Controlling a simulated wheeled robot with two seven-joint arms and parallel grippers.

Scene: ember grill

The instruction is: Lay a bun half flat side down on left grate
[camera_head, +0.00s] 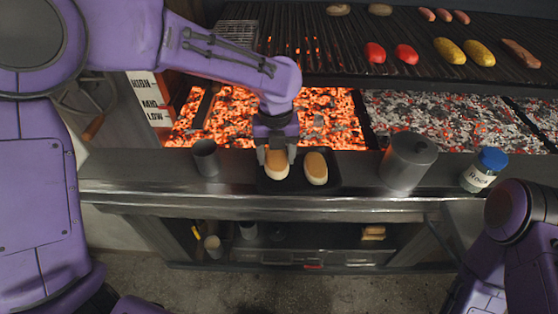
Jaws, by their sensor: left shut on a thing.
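My left gripper (276,160) points down over a dark tray (329,169) on the metal ledge and is shut on a bun half (277,165). Whether that bun half still touches the tray cannot be told. A second bun half (316,168) lies in the tray just to its right. The left grate (290,30) is above and behind, with dark bars and glowing embers below. My right arm (515,225) shows at the lower right, but its gripper is out of the picture.
Two bun-like pieces, red and yellow vegetables and sausages lie on the grates. A grey cup (206,158) stands left of the tray. Open glowing coals (225,118) lie behind the ledge.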

